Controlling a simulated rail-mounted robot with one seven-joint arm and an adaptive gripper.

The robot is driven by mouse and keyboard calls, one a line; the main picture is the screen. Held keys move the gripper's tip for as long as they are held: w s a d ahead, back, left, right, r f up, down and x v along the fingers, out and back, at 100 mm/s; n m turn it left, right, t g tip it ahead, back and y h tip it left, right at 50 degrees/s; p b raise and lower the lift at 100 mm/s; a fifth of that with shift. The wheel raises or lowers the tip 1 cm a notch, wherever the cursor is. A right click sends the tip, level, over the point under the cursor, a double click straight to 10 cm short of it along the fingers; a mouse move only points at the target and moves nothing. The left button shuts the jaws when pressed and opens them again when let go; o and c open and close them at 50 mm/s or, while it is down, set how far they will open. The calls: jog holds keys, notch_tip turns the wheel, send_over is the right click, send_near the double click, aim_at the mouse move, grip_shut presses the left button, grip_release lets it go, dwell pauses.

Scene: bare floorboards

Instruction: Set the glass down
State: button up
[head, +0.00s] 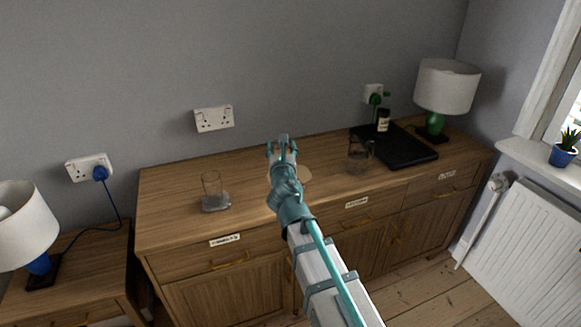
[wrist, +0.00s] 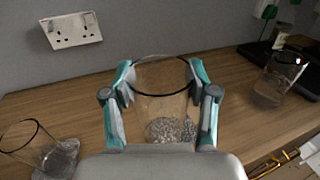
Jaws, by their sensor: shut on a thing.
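My gripper (wrist: 161,98) is shut on a clear glass (wrist: 160,76), with one finger on each side of it. The held glass is upright, with its dark rim uppermost. A speckled grey patch shows through its lower part; I cannot tell whether it is in the glass or behind it. In the head view my gripper (head: 283,144) is over the middle of the wooden sideboard (head: 165,190), and the glass is mostly hidden there. I cannot tell whether its base touches the top.
Another glass (head: 211,185) stands left with a grey piece at its base; a third (head: 361,154) stands right. A black tray (head: 405,150) with a bottle (head: 383,120) and a lamp (head: 447,88) are at the right end.

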jog(key=shift+w+d+f+b, duration=0.3)
jog(key=shift+w+f+b, duration=0.55)
jog(key=shift+w+f, duration=0.6)
jog(key=shift+w+d+f+b, duration=0.35)
jog(key=shift+w+f+b, duration=0.5)
jog(key=shift+f, duration=1.05)
jog(key=shift+w+d+f+b, duration=0.3)
jog(key=shift+w+f+b, duration=0.5)
jog(key=shift+w+f, duration=0.65)
jog(key=shift+s+f, duration=0.2)
jog(key=shift+f, duration=0.1)
jog(key=shift+f, duration=0.15)
jog(key=o, duration=1.4)
jog(key=shift+c, duration=0.2)
jog(key=shift+r, duration=0.2)
jog(key=shift+s, duration=0.15)
jog(key=s+d, duration=0.1)
jog(key=s, duration=1)
jog(key=shift+s+d, duration=0.3)
jog(key=shift+d, duration=0.05)
